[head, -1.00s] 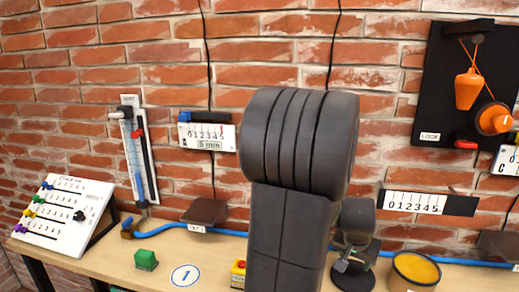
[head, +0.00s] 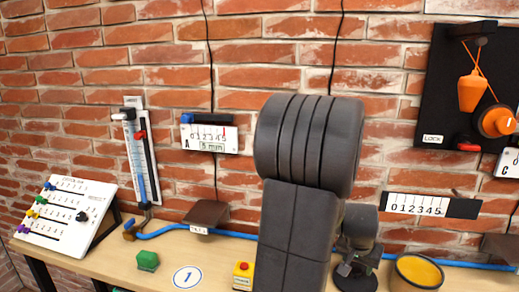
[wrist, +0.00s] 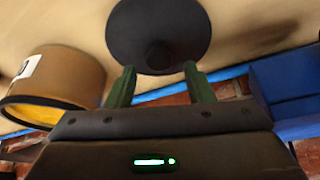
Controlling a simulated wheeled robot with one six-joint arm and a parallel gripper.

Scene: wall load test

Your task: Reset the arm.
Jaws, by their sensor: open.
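My arm fills the middle of the head view and hides part of the bench behind it. My gripper shows in the wrist view (wrist: 160,90) with two green fingers apart and nothing between them. A dark round disc (wrist: 160,35) lies just beyond the fingertips. In the head view, the disc (head: 366,284) sits on the bench (head: 215,252), partly hidden by my arm's end. I cannot tell whether the fingers touch the disc.
A round tub with yellow contents (head: 418,270) stands close right of the disc. A yellow block with a red button (head: 242,276) is left of my arm. A green block (head: 148,261) and blue hose (head: 165,232) lie further left. Brick wall with mounted panels stands behind.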

